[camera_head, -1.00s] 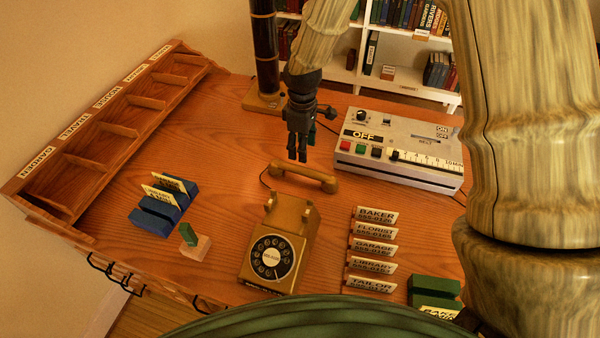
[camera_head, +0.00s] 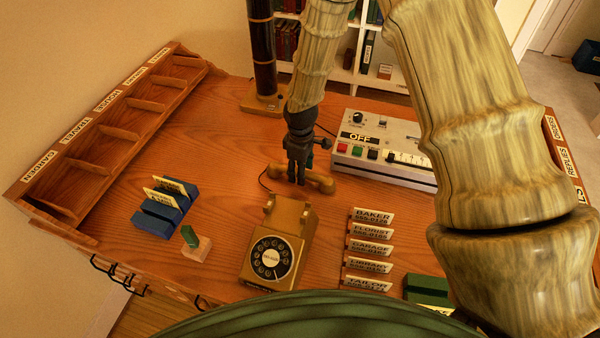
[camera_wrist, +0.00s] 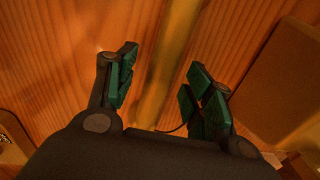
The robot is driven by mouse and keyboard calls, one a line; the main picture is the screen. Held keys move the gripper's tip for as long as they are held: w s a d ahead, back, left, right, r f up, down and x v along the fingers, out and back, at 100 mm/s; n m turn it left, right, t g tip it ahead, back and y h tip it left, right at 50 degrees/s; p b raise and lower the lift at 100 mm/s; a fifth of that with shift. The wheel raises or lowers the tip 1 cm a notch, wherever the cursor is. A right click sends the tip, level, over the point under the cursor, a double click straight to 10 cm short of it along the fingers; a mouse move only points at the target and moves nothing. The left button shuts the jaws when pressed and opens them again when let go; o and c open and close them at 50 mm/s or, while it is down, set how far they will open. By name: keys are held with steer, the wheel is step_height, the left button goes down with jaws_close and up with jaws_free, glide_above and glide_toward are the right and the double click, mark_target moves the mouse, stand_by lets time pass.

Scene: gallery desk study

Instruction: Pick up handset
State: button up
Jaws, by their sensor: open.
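The tan handset (camera_head: 325,184) lies on the wooden desk just behind the gold rotary telephone (camera_head: 277,245), off its cradle. My gripper (camera_head: 299,180) points down over the middle of the handset and hides part of it in the head view. In the wrist view my gripper (camera_wrist: 160,85) is open, with its green-padded fingers apart. The handset's bar (camera_wrist: 172,60) shows between and beyond the fingers, with a finger on either side. I cannot tell whether the fingers touch it.
A grey control box (camera_head: 385,150) stands right of my gripper. A dark column on a wooden base (camera_head: 262,101) stands behind. Labelled cards (camera_head: 370,250) are at front right, blue card holders (camera_head: 160,212) and a small stamp (camera_head: 195,243) at left. A compartment rack (camera_head: 100,130) lines the left edge.

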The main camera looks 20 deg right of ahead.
steer(key=shift+f, duration=0.55)
jaws_close()
steer(key=shift+r, duration=0.15)
